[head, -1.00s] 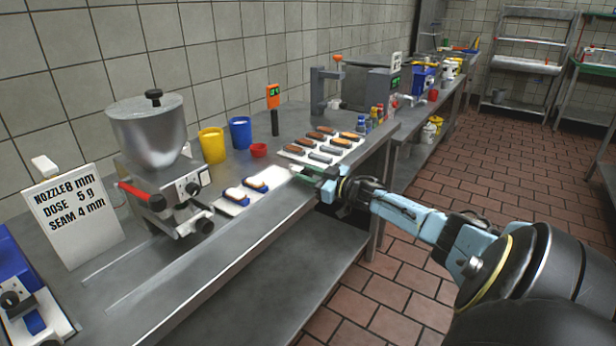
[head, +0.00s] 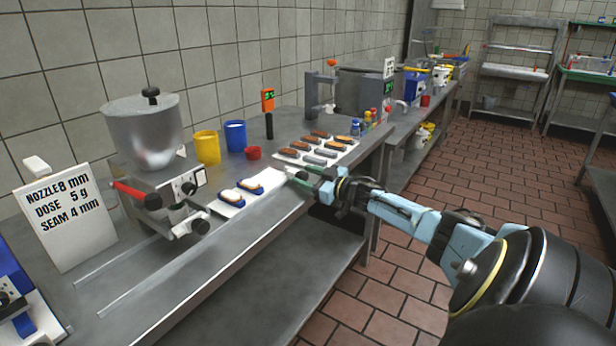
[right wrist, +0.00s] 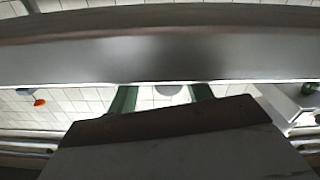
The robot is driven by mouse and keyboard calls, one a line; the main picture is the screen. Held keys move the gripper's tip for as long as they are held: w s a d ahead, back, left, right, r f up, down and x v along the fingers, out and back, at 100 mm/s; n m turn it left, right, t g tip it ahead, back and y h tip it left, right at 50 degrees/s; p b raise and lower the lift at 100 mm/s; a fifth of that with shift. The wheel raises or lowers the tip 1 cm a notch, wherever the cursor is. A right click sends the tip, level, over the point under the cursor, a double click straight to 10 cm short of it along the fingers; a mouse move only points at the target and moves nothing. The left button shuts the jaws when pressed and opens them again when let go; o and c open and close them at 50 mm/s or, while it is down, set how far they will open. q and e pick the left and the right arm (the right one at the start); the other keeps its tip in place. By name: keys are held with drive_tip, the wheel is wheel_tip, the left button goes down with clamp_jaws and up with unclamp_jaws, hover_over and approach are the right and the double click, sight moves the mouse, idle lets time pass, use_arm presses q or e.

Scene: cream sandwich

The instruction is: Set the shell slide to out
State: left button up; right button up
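The likely shell slide is a flat white strip (head: 268,181) on the steel bench, carrying two blue-edged shells with pale tops (head: 230,197) at its left part. It lies beside the dosing machine (head: 148,135), which has a steel hopper and a red-handled lever (head: 136,192). My right gripper (head: 297,176) is low over the bench at the strip's right end; whether it touches cannot be told. In the right wrist view its two green fingers (right wrist: 162,98) stand apart with bright wall showing between them. A grey band hides their tips. My left gripper is not in view.
A white tray of brown and grey bars (head: 318,149) lies just behind my right gripper. A sign (head: 65,215) stands at left. The bench's front strip is clear.

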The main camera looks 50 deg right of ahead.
drive_tip(key=shift+s+a, duration=0.1)
drive_tip(key=shift+a, duration=0.05)
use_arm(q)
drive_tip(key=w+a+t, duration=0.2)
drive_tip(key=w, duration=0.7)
use_arm(e)
drive_tip(key=shift+s+d+f+p, duration=0.15)
drive_tip(key=shift+s+d+p, duration=0.1)
drive_tip(key=shift+s, duration=0.25)
drive_tip(key=shift+s+d+f+p, duration=0.1)
drive_tip(key=shift+s+d+p, duration=0.1)
drive_tip(key=shift+s, duration=0.25)
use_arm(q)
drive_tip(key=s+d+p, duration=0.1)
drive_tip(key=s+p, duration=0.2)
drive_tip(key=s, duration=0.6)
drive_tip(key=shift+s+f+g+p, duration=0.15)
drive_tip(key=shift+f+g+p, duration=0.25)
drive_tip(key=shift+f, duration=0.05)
use_arm(e)
drive_tip(key=s+d, duration=0.1)
drive_tip(key=s, duration=1)
drive_tip(key=shift+s+f, duration=0.2)
drive_tip(key=shift+f, duration=0.2)
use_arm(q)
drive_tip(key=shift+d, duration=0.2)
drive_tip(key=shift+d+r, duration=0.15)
use_arm(e)
drive_tip(key=shift+a+r, duration=0.15)
drive_tip(key=shift+r, duration=0.1)
